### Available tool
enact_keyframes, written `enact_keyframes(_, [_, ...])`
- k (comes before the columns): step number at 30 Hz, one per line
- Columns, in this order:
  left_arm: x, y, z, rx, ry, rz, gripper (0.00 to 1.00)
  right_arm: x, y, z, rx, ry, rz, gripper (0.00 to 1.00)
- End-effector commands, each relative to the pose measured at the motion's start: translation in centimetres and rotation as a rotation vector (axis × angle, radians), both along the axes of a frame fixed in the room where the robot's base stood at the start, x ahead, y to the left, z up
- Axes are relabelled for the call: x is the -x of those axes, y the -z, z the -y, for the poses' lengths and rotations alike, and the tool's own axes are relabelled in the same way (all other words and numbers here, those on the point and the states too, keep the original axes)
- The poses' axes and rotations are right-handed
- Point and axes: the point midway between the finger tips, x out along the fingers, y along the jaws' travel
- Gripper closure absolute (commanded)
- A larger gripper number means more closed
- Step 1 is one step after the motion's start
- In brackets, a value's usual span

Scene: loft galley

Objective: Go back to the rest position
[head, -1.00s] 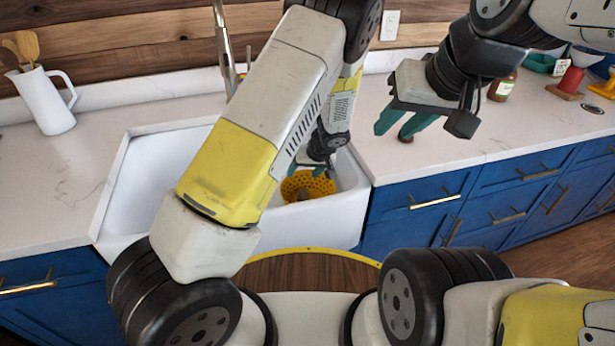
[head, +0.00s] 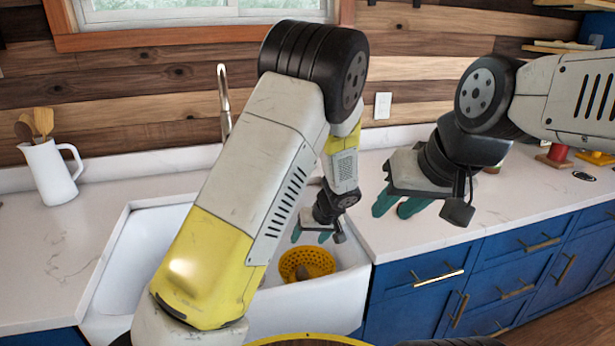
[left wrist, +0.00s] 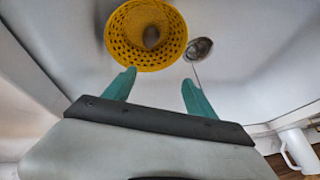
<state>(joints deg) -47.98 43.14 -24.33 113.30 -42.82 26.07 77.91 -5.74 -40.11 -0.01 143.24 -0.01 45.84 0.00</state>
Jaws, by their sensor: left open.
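My left gripper (head: 311,236) is above the white sink, open and empty. Its two teal fingers also show apart in the left wrist view (left wrist: 158,92), with nothing between them. Beyond the fingertips, a yellow colander (head: 318,261) sits in the sink, with a dark roundish thing (left wrist: 151,37) inside it. The colander is apart from the fingers. My right gripper (head: 391,212) is over the countertop right of the sink. Its teal fingers appear slightly apart, with nothing seen between them.
The white sink (head: 340,300) is partly hidden by my left arm. A white pitcher (head: 48,175) with wooden utensils stands at the left on the pale countertop (head: 480,205). A faucet (head: 224,100) rises behind the sink. Blue drawers (head: 415,290) lie below at right.

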Motion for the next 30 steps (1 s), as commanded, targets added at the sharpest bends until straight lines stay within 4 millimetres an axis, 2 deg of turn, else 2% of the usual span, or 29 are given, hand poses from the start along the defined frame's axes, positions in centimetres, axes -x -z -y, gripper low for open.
enact_keyframes(5, [1.3, -4.9, -2.8, 0.084, -0.026, -0.03, 0.35, 0.0, 0.0, 0.0, 0.0, 0.0, 0.0, 0.66])
enact_keyframes(11, [4.9, -12.0, -7.0, 0.206, -0.012, -0.062, 0.35, 0.0, 0.0, 0.0, 0.0, 0.0, 0.0, 0.66])
enact_keyframes(15, [8.2, -16.5, -9.6, 0.282, 0.026, -0.059, 0.35, 0.0, 0.0, 0.0, 0.0, 0.0, 0.0, 0.66])
enact_keyframes(21, [13.8, -22.0, -12.6, 0.363, 0.11, -0.016, 0.35, 0.0, 0.0, 0.0, 0.0, 0.0, 0.0, 0.66])
enact_keyframes(25, [17.9, -24.8, -13.9, 0.39, 0.178, 0.034, 0.35, 0.0, 0.0, 0.0, 0.0, 0.0, 0.0, 0.66])
enact_keyframes(30, [22.5, -26.8, -14.6, 0.392, 0.263, 0.099, 0.35, 0.0, 0.0, 0.0, 0.0, 0.0, 0.0, 0.66])
